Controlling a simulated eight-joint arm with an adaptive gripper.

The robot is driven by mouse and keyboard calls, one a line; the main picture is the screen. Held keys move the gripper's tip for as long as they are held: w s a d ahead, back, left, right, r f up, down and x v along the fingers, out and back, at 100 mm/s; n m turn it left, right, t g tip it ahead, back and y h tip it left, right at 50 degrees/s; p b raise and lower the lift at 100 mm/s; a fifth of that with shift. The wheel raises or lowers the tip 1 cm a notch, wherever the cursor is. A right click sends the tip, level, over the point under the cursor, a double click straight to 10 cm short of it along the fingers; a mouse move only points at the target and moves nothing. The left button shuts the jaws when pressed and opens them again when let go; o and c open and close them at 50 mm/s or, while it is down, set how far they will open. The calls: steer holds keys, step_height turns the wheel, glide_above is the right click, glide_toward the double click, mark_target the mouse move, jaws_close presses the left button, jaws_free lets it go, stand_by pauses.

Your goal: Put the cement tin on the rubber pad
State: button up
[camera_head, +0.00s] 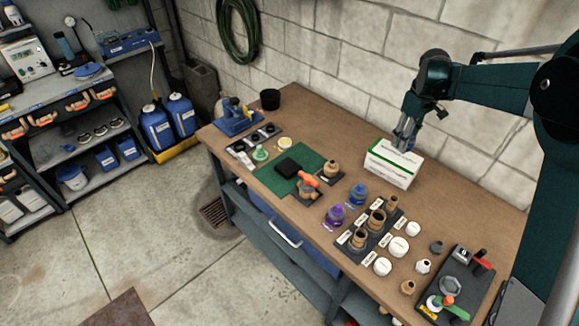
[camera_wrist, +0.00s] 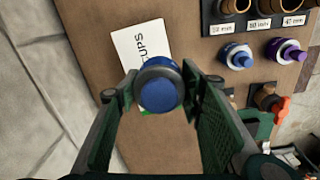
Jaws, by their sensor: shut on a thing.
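My gripper (camera_wrist: 160,92) is shut on a round thing with a blue top (camera_wrist: 160,88), seen from above between the fingers. It may be the cement tin, but I cannot read a label. In the head view my gripper (camera_head: 404,140) is at the white box, which hides its lower part. A blue-topped container (camera_head: 358,193) and a purple one (camera_head: 335,215) stand on the bench; they also show in the wrist view. A black square pad (camera_head: 288,167) lies on a green mat (camera_head: 268,178); I cannot tell which of these is the rubber pad.
The white box with green stripes (camera_head: 393,164) stands near the wall. An orange-handled valve (camera_head: 306,186) is beside the black pad. A rack of brown fittings (camera_head: 376,221) and several white caps (camera_head: 398,247) are in front. The bench (camera_head: 310,118) is bare behind the mat.

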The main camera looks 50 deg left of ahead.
steer(key=s+a, duration=0.7)
steer(key=a, duration=0.3)
steer(key=s+a, duration=0.6)
steer(key=a, duration=0.3)
glide_above(288, 166)
step_height(288, 166, down, 4)
steer(key=shift+f, duration=0.55)
steer(key=shift+f, duration=3.15)
steer(key=shift+f+p, duration=0.3)
steer(key=shift+f, duration=1.55)
steer(key=shift+f, duration=0.1)
